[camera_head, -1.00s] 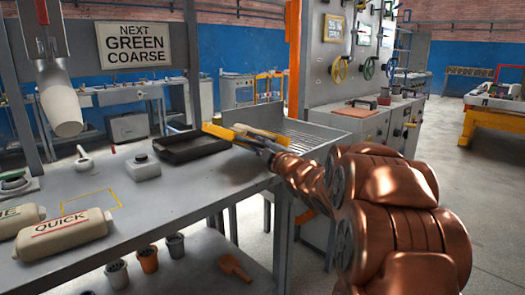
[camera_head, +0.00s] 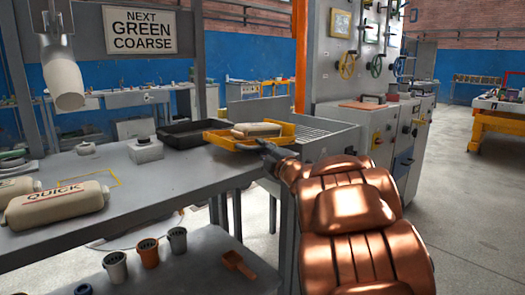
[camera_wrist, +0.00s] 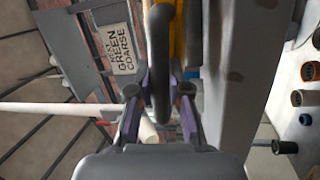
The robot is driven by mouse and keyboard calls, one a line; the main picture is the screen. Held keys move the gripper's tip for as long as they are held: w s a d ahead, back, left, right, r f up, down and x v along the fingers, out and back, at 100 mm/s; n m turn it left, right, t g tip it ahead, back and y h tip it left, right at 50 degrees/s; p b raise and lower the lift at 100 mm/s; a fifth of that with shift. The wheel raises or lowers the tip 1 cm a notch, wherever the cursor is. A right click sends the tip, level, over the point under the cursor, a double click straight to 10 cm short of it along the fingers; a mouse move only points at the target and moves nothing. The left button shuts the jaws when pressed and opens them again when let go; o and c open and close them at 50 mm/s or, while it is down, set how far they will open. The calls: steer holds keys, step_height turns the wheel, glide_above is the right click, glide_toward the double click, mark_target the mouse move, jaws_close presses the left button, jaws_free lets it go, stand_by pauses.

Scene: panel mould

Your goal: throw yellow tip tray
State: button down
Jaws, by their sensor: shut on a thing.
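The yellow tip tray (camera_head: 222,139) is at the far right end of the grey bench, next to a black tray (camera_head: 180,136). A cream bag (camera_head: 257,130) lies in the yellow tray. My gripper (camera_head: 268,150) is at the tray's near right side. In the wrist view my gripper (camera_wrist: 160,105) is shut on a dark grey bar-shaped handle (camera_wrist: 162,55), and a strip of the yellow tray (camera_wrist: 179,35) shows behind it. The head view does not show clearly whether the tray rests on the bench or is just above it.
A grey metal chute (camera_head: 325,133) stands right behind the tray. A sign (camera_head: 140,27) reads NEXT GREEN COARSE. A QUICK bag (camera_head: 57,205) and a grey box (camera_head: 145,150) lie on the bench. Cups (camera_head: 147,254) and an orange scoop (camera_head: 236,264) are on the lower shelf.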

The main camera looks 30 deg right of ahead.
stand_by(0.5)
steer(key=c, duration=1.1)
jaws_free()
steer(key=shift+f, duration=0.1)
steer(key=s+f, duration=0.2)
steer(key=s, duration=0.9)
steer(key=shift+s+d, duration=0.25)
steer(key=shift+s, duration=0.15)
